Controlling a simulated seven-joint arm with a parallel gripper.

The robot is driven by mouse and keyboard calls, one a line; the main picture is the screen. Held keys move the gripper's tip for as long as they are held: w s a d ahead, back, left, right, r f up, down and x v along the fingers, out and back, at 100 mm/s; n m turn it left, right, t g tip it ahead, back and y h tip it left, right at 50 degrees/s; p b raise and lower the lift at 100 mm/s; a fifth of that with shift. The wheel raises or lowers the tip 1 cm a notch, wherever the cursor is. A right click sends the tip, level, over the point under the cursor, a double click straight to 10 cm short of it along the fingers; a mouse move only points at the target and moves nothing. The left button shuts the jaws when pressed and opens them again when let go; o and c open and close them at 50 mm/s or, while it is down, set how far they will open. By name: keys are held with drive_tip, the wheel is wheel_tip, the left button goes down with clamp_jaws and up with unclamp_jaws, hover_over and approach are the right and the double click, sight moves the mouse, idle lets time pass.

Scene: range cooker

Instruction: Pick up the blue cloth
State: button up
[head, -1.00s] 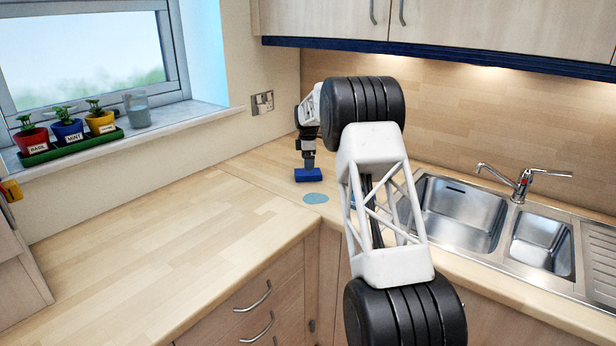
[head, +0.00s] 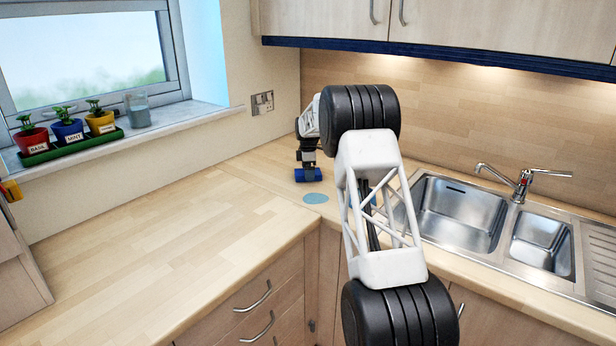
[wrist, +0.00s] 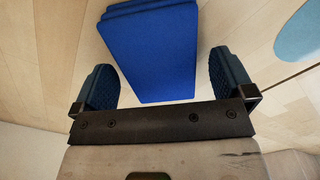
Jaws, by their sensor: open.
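The blue cloth (wrist: 150,50) is a neat folded stack of flat blue layers on the wooden worktop. In the head view the cloth (head: 308,175) lies in the back corner, directly below my gripper (head: 308,167). In the wrist view my gripper (wrist: 165,78) is open, with one dark blue ridged finger on each side of the cloth's near end. A gap shows between the cloth and each finger. The fingertips' exact height relative to the cloth is hard to tell.
A flat light-blue disc (head: 316,198) lies on the worktop just in front of the cloth. A double sink (head: 457,225) with a tap (head: 522,183) is to the right. Potted herbs (head: 68,131) and a glass jar (head: 137,110) stand on the windowsill. The left worktop (head: 160,235) is clear.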

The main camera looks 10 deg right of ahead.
drive_tip(key=shift+f, duration=0.7)
drive_tip(key=c, duration=0.9)
drive_tip(key=shift+r, duration=0.1)
drive_tip(key=shift+r, duration=1.8)
drive_tip(key=shift+s+f, duration=0.1)
drive_tip(key=shift+s, duration=0.2)
drive_tip(key=shift+s+d+r, duration=0.1)
drive_tip(key=shift+s+r, duration=0.15)
drive_tip(key=shift+s, duration=2.3)
drive_tip(key=shift+s+d+r, duration=0.1)
drive_tip(key=shift+s+r, duration=0.15)
drive_tip(key=shift+s, duration=2.3)
drive_tip(key=shift+s+d+r, duration=0.1)
drive_tip(key=shift+s+r, duration=0.15)
drive_tip(key=shift+s, duration=2.3)
